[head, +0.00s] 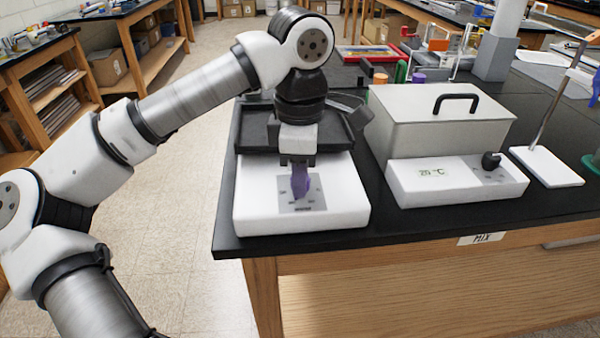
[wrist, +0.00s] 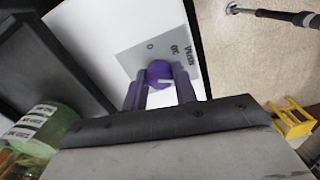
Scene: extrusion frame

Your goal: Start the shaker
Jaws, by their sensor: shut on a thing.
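The shaker is a white box (head: 250,205) with a black tray (head: 252,128) behind it, near the left end of the black bench. A grey label plate (head: 315,203) on its top carries a purple knob, which shows between the fingers in the wrist view (wrist: 159,73). A pale mark line is on the knob. My gripper (head: 300,190) points down over the plate, its purple fingers shut on the knob. The fingers also flank the knob in the wrist view (wrist: 160,90). In the head view the gripper hides the knob.
A grey lidded bath (head: 440,120) with a black handle stands to the right, its white control box (head: 455,180) with a black knob in front. A stand with a white base (head: 546,167) is farther right. A green-capped bottle (wrist: 48,127) shows in the wrist view.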

